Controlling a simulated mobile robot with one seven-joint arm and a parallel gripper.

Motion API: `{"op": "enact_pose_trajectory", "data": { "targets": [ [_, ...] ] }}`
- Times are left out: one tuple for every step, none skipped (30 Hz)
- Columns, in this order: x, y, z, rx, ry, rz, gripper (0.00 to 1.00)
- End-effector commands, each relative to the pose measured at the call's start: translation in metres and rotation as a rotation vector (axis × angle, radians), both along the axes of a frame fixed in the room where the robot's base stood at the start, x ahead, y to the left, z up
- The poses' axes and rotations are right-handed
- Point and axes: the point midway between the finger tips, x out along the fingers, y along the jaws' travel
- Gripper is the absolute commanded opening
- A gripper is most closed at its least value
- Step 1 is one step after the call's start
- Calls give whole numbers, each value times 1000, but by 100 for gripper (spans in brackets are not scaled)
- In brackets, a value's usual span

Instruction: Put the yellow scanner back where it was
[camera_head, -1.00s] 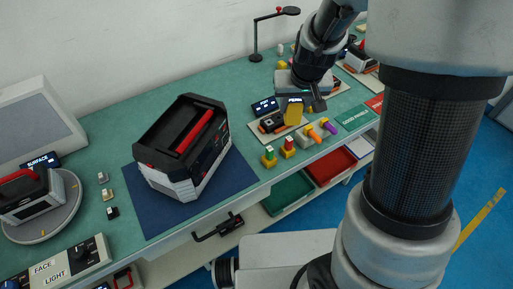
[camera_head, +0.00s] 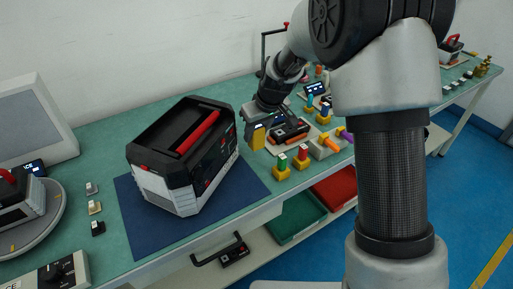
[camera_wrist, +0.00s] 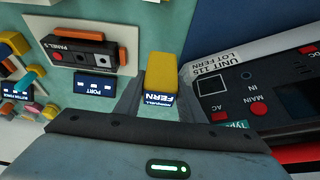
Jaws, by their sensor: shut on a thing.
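The yellow scanner (camera_head: 257,138) is in my gripper (camera_head: 256,124), just right of the large black and white unit (camera_head: 160,185). In the wrist view the scanner (camera_wrist: 161,72) sits between the fingers of my gripper (camera_wrist: 160,92); its small dark screen reads "FERN". The jaws are shut on it, and it appears raised above the green bench. The large unit (camera_wrist: 260,100) fills the right of the wrist view, close to the right finger. I cannot tell which spot on the bench the scanner came from.
A blue mat (camera_head: 145,235) lies under the unit. A board with a dark device (camera_wrist: 82,48) and a "PORT" display (camera_wrist: 95,90) lie to the right in the head view. Colored blocks (camera_head: 281,168) stand near the front edge. Green (camera_head: 296,222) and red (camera_head: 338,188) bins sit below.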

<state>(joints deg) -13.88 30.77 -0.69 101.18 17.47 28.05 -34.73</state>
Motion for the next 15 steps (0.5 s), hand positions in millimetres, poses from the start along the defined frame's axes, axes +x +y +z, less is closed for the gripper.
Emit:
{"op": "enact_pose_trajectory", "data": {
  "targets": [
    [0,0,-5,0,0,0,9],
    [0,0,-6,0,0,0,9],
    [0,0,-9,1,-1,0,9],
    [0,0,-11,0,-1,-1,9],
    [0,0,-14,0,0,-1,9],
    [0,0,-19,0,1,-2,9],
    [-1,0,-24,0,3,-1,9],
    [-1,0,-29,0,3,-1,9],
    [-1,0,-35,0,1,-2,9],
    [-1,0,-39,0,2,-2,9],
    [-1,0,-42,0,2,-2,9],
    [0,0,-45,0,1,-2,9],
    [0,0,-45,0,0,-1,9],
    [0,0,-45,0,-1,-1,9],
    [0,0,-44,1,-2,-1,9]
  ]
}}
